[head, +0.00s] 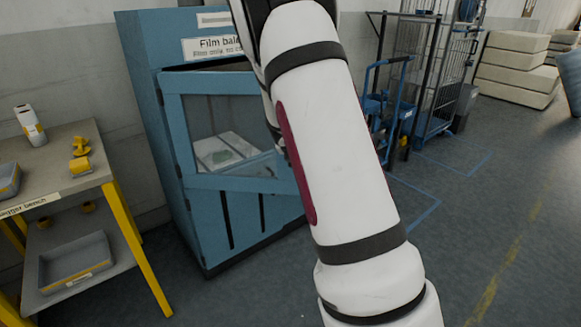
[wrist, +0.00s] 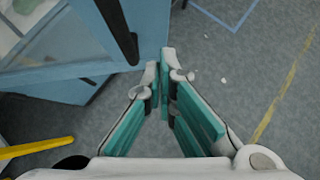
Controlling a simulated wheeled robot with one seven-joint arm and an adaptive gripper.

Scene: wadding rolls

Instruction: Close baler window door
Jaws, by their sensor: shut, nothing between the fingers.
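The blue film baler (head: 156,120) stands against the wall in the head view. Its window door (head: 172,115) has a blue frame and a clear pane, with pale material behind it. A dark gap along the top shows the door ajar. My arm covers the door's right side. In the wrist view the door (wrist: 85,68) fills the upper left, with a dark vertical handle (wrist: 118,28) near its free edge. My gripper (wrist: 166,62) is shut and empty, just right of the door edge and below the handle. Whether it touches the door cannot be told. The head view hides the gripper.
A workbench (head: 75,172) with yellow legs, trays and yellow items stands left of the baler. A blue trolley (head: 390,105) and wire cage (head: 435,75) stand behind my arm. Stacked pale slabs (head: 512,70) are at the back right. The floor at right is open.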

